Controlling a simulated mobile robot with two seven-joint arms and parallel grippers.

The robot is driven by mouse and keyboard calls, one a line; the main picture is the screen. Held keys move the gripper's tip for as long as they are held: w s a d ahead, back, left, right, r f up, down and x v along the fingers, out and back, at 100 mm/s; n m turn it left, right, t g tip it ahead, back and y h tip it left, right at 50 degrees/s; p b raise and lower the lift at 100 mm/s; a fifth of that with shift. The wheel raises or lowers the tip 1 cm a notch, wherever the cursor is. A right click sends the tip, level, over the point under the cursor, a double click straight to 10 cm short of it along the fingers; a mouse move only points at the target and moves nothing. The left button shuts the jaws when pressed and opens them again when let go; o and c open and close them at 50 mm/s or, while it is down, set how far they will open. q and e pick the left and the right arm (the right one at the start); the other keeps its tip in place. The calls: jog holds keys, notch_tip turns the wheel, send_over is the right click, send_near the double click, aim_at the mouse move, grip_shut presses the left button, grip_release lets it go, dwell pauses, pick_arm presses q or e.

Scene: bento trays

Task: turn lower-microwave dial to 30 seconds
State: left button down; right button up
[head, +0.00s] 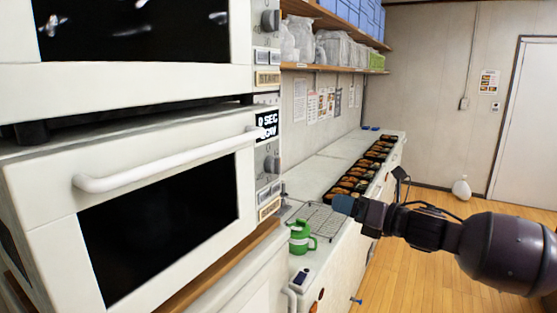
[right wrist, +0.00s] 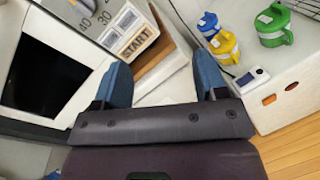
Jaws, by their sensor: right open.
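The lower microwave (head: 60,190) is white with a dark window and a white bar handle (head: 165,160). Its grey dial (head: 271,165) is on the right-hand panel, under a small display (head: 267,124) that seems to read 0 SEC LOW. My right gripper (head: 343,204) is to the right of the panel, over the counter, apart from the dial. In the right wrist view its two blue fingers (right wrist: 163,82) are spread with nothing between them. My left gripper is out of view.
An upper microwave (head: 150,78) with its own dial (head: 270,20) is stacked above. A green bottle (head: 299,240) stands by a wire rack (head: 318,218); a yellow bottle (right wrist: 224,46) is near it. Filled bento trays (head: 362,178) line the counter. Open floor lies right.

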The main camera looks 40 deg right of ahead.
aim_at(280, 163)
jog(key=w+a+r+n+y, duration=0.35)
jog(key=a+r+n, duration=0.25)
jog(key=r+n, duration=0.25)
jog(key=shift+r+x, duration=0.15)
jog(key=shift+x, duration=2.35)
jog(key=shift+r+x, duration=0.2)
jog(key=shift+x, duration=2.35)
jog(key=shift+a, duration=0.2)
jog(key=shift+s, duration=0.1)
jog(key=c, duration=0.9)
jog(key=shift+o, duration=0.2)
